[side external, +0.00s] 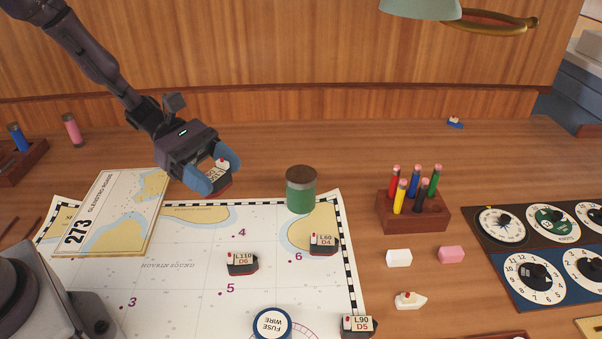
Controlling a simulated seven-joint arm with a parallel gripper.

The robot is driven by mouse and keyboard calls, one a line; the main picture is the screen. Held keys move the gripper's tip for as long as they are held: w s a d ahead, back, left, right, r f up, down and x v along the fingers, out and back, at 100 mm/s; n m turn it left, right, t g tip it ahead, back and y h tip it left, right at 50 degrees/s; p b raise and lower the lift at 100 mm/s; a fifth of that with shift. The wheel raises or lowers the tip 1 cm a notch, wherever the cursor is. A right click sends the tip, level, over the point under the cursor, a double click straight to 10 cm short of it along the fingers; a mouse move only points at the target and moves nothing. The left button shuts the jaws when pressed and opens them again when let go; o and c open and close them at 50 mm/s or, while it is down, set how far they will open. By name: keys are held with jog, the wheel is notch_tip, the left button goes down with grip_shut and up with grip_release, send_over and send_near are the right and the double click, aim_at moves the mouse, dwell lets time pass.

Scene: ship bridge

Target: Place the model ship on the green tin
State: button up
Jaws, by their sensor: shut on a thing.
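My gripper (214,170) has blue fingertips and is shut on a model ship (219,180). This ship has a dark and red hull, a white label block and a red top part; the fingers partly hide it and its label is not legible. It is held just beyond the far edge of the chart, left of the green tin. I cannot tell how high it is above the table. The green tin (301,195) stands upright with a brown lid, at the chart's far right part. Nothing rests on its lid.
Labelled ships L110 (242,263), L60 (323,244) and L90 (357,326) stand on or near the chart (190,285). A booklet (115,215) lies left, a fuse wire tin (272,323) in front. A pencil block (413,212) stands right of the green tin.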

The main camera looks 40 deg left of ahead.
jog(key=w+r+n+t+y, duration=0.3)
jog(key=w+r+n+t, duration=0.1)
jog(key=w+n+t, duration=0.2)
send_over(303, 173)
jog(key=shift+n+t+y, duration=0.3)
jog(key=shift+y, duration=0.1)
jog(key=f, duration=0.8)
jog(key=shift+s+f, duration=0.2)
jog(key=shift+s, duration=0.15)
jog(key=shift+w+f, duration=0.15)
jog(key=shift+f, duration=0.1)
jog(key=shift+w+f, duration=0.2)
jog(key=shift+f, duration=1.45)
jog(key=shift+f, duration=0.2)
jog(key=o, duration=0.9)
